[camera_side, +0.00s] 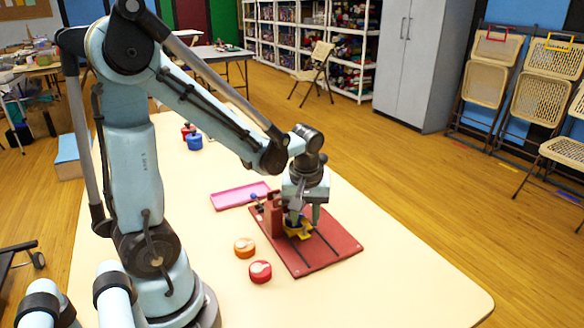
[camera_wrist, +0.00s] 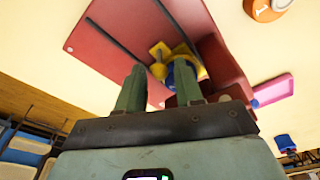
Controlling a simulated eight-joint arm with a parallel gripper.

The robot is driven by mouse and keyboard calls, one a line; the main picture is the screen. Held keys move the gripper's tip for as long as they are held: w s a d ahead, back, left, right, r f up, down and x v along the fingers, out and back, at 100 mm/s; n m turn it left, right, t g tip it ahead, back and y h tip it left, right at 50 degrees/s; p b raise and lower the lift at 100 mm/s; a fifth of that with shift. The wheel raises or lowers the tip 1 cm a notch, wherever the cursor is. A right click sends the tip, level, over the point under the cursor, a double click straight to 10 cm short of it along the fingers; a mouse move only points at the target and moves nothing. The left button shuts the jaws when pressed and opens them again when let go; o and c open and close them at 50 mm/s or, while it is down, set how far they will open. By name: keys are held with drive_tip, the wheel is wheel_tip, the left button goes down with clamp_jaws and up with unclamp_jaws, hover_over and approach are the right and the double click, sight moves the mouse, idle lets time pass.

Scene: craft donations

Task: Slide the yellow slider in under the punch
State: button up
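The yellow slider (camera_side: 299,232) sits on the red base plate (camera_side: 335,243), over dark rails. In the wrist view the yellow slider (camera_wrist: 159,50) shows beyond my fingers, with a blue part (camera_wrist: 171,77) on it partly hidden by the right finger. The red upright block of the punch (camera_side: 274,214) stands at the left of the plate, close to the slider; in the wrist view the block (camera_wrist: 222,68) is right of the slider. The punch tip cannot be made out. My gripper (camera_side: 305,215) points down over the slider, its fingers (camera_wrist: 159,90) apart with a gap beside the blue part.
A pink tray (camera_side: 238,196) lies behind the plate. An orange round container (camera_side: 244,247) and a red one (camera_side: 260,271) stand left of the plate. A blue container (camera_side: 194,141) stands further back. The near right of the table (camera_side: 400,285) is clear.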

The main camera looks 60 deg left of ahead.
drive_tip(key=shift+a, duration=0.1)
drive_tip(key=shift+r, duration=3.75)
drive_tip(key=shift+r, duration=0.1)
drive_tip(key=shift+c, duration=0.2)
